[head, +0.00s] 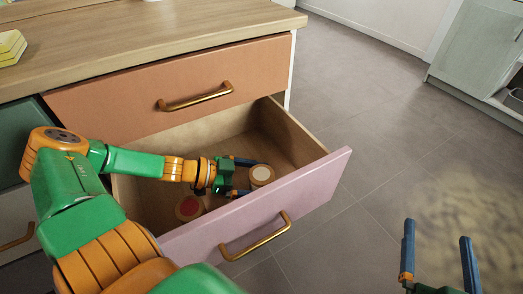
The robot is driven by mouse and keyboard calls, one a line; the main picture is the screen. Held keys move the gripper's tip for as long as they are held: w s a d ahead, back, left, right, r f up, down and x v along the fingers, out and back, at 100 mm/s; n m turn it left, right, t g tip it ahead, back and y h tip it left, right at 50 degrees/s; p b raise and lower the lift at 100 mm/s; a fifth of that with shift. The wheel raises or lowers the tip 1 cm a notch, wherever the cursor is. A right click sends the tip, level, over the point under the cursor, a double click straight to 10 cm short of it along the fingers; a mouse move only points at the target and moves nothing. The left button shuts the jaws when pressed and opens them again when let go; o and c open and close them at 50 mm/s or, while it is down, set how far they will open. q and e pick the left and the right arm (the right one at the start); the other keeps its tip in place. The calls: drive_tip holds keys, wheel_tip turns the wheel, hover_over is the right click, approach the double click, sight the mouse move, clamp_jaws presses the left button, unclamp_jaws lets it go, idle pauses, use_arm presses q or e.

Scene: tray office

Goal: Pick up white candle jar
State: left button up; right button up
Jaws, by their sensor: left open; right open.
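A small round jar with a white top and tan rim, the white candle jar (262,174), stands inside the open pink-fronted drawer (300,190). My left gripper (243,178) reaches into the drawer from the left. Its fingers are open and point at the jar, with the tips close to the jar's left side. I cannot tell whether they touch it. A similar jar with a red top (189,207) stands in the drawer below my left wrist. My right gripper (438,235) is open and empty over the floor at the lower right.
The closed orange drawer (130,92) and the wooden counter top (140,32) are above the open drawer. Yellow blocks (10,46) lie on the counter at the far left.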

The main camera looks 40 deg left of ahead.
use_arm(q)
clamp_jaws()
idle(0.4)
